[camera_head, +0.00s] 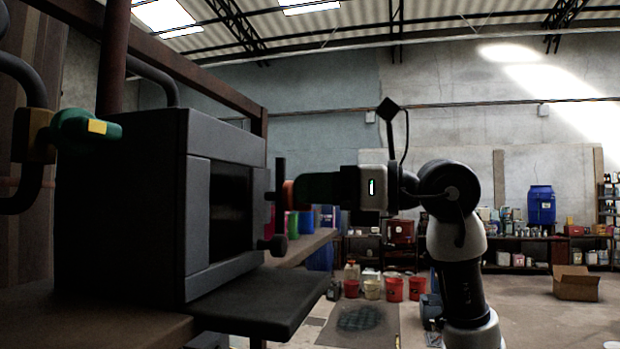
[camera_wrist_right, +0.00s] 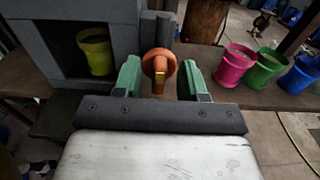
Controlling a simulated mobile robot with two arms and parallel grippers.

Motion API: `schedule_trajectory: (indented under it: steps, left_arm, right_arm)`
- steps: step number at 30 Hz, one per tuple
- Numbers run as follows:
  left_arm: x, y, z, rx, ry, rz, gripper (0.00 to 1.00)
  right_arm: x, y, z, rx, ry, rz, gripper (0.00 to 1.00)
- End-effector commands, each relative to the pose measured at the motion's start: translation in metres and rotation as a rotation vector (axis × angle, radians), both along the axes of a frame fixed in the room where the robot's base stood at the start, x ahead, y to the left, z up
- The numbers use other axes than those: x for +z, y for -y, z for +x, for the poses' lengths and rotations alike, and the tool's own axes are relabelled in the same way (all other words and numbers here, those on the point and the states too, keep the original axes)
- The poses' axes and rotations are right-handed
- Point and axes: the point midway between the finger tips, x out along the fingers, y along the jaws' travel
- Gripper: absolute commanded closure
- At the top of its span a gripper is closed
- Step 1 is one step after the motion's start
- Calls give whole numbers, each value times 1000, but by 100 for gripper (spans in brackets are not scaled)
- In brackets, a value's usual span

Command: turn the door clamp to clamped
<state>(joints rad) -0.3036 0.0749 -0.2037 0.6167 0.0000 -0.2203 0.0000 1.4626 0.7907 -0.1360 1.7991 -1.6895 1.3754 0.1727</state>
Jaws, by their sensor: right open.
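The door clamp (camera_wrist_right: 158,66) is an orange-red knob with a yellow mark, on the front frame at the right of the dark box's opening in the wrist view. In the head view a reddish edge of the clamp (camera_head: 288,193) shows just beyond my fingers. My right gripper (camera_wrist_right: 161,80) is open, its green fingers on either side of the clamp; I cannot tell whether they touch it. In the head view my right gripper (camera_head: 305,189) reaches in from the right, level with the clamp. The dark box (camera_head: 125,205) has a dark opening facing right. My left gripper is out of view.
A yellow bucket (camera_wrist_right: 96,50) stands inside the box's opening. Pink (camera_wrist_right: 235,66), green (camera_wrist_right: 262,70) and blue (camera_wrist_right: 298,76) buckets stand on the bench right of the clamp. A green-handled valve (camera_head: 85,130) sits on the pipe at left. A dark ledge (camera_head: 265,305) juts out below the opening.

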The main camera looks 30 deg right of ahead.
Motion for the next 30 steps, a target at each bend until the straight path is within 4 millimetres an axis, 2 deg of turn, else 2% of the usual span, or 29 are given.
schedule_trajectory:
  steps: [11,12,20,30]
  left_arm:
    - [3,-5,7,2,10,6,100]
    - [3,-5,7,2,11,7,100]
    - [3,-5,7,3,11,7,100]
    - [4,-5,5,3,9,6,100]
  right_arm:
    - [0,-6,7,0,1,-1,58]
    - [0,-6,6,0,1,-1,60]
    - [0,-6,6,-1,1,-1,100]
    - [0,-5,6,-2,22,-26,100]
